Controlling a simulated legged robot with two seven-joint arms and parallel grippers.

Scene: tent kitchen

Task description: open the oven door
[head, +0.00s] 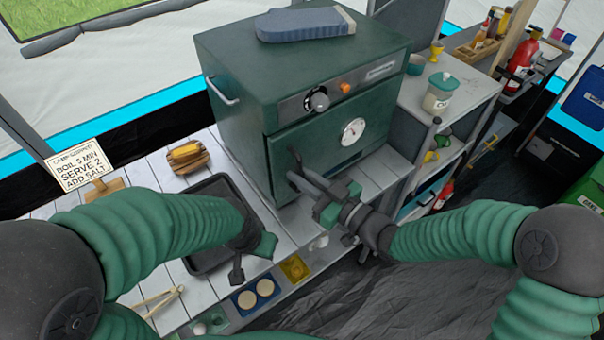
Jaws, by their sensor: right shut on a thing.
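The green oven (290,60) stands on the white slatted counter. Its front door (325,142) carries a round white dial gauge (353,130) and looks shut, flush with the body. A dark bar handle (309,184) sticks out low on the door's left side. My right gripper (333,200) is shut on this handle, reaching in from the right and covering part of it. My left gripper (250,259) hangs over the right side of the black tray, away from the oven door. Its fingers are seen from behind, so their opening is unclear.
The black tray (203,262) lies on the counter left of the oven. A small wooden board (188,160) with yellow food and a sign (80,165) stand farther left. A shelf unit (470,97) with a lidded jar (438,95) is on the right. Dark floor in front is clear.

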